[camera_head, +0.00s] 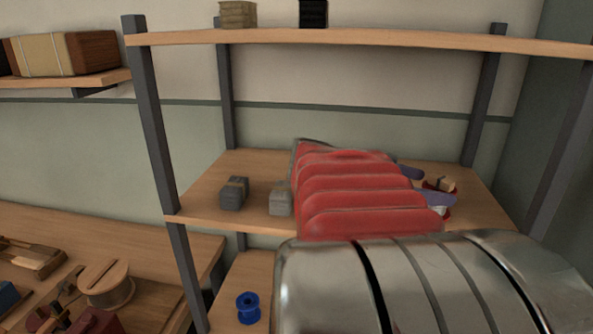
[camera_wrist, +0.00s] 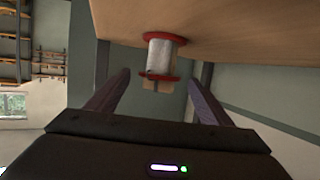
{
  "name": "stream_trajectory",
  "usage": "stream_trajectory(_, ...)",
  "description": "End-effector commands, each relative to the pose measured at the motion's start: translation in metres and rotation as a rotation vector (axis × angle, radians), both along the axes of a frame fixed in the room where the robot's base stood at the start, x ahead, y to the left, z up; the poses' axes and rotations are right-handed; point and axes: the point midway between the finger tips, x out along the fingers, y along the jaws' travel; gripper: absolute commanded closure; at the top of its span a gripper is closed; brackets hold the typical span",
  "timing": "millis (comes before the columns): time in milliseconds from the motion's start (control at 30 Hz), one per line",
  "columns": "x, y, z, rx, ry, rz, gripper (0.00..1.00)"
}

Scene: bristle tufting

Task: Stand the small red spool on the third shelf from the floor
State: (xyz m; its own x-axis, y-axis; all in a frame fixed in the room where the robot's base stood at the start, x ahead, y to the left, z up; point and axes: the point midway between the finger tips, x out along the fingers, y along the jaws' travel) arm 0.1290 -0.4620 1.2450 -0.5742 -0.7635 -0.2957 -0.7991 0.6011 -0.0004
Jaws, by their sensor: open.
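The small red spool (camera_wrist: 160,56), with red flanges and a pale silvery winding, stands end-on against a wooden shelf board (camera_wrist: 230,40) in the wrist view, which looks upside down. In the head view the spool (camera_head: 439,210) is on the middle visible shelf (camera_head: 235,165), partly hidden by my arm and one finger. My gripper (camera_wrist: 159,76) is open, its purple fingers one on each side of the spool with gaps showing. The gripper (camera_head: 437,186) also shows in the head view. I cannot tell how far the fingers reach alongside the spool. The floor is out of view in the head view.
Two grey blocks (camera_head: 234,193) (camera_head: 279,200) stand at the left of the same shelf. A tan block (camera_head: 443,183) is close to the spool. A blue spool (camera_head: 248,308) is on the shelf below. A post (camera_head: 155,120) and the upper shelf (camera_head: 350,38) bound the space.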

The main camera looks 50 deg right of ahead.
Motion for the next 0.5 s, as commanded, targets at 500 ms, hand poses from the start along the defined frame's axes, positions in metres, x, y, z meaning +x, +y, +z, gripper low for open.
stream_trajectory(500,0.039,0.051,0.02,-0.002,-0.001,0.005,0.26)
